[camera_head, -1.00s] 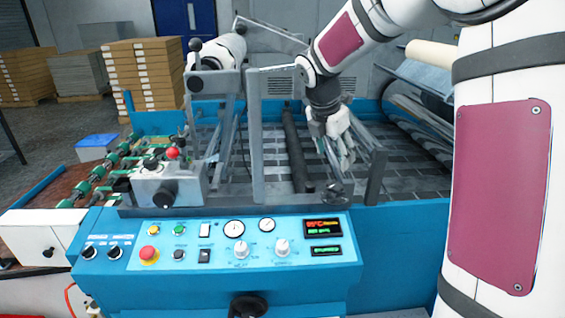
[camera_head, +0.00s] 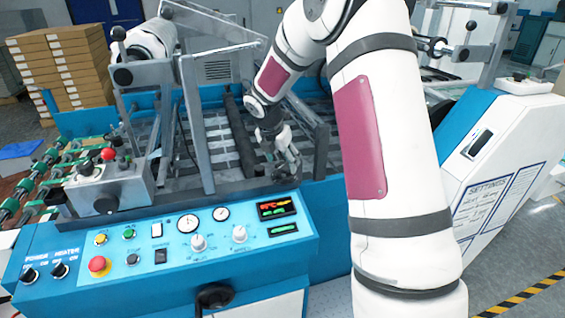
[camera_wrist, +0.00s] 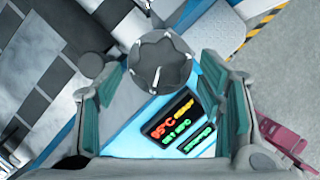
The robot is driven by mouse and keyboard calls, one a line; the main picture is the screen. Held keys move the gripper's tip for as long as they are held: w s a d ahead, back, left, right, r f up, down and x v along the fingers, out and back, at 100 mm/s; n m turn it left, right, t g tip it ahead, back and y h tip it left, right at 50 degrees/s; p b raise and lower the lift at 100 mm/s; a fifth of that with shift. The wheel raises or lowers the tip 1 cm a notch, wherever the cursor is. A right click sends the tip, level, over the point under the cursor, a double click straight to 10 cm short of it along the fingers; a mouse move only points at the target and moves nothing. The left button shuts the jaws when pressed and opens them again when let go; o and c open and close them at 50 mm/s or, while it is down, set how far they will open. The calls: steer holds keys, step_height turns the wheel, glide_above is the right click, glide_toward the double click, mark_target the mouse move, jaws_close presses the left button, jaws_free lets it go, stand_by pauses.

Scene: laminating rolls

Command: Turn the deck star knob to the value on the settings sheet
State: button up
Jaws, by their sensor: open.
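The deck star knob (camera_wrist: 160,62) is a grey, scalloped round knob with a pale pointer line. In the wrist view it sits just beyond and between the fingertips. My gripper (camera_wrist: 163,88) is open, with one green-padded finger on each side and nothing held. I cannot tell whether a finger touches the knob. In the head view my gripper (camera_head: 290,160) points down over the right front of the machine deck, and largely hides the knob there. The settings sheet (camera_head: 487,208) is on the white side panel at right; its heading reads SETTINGS, but its values are too small to read.
The blue control panel (camera_head: 165,245) has knobs, gauges and a red button. Its lit display (camera_wrist: 170,115) shows beneath the knob in the wrist view. A grey metal frame (camera_head: 200,125) stands left of my gripper. Stacked boxes (camera_head: 65,65) are behind.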

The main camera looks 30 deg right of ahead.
steer(key=shift+w+d+f, duration=0.1)
steer(key=shift+d+f, duration=0.15)
steer(key=shift+f, duration=0.4)
steer(key=c, duration=1.2)
steer(key=shift+o, duration=0.2)
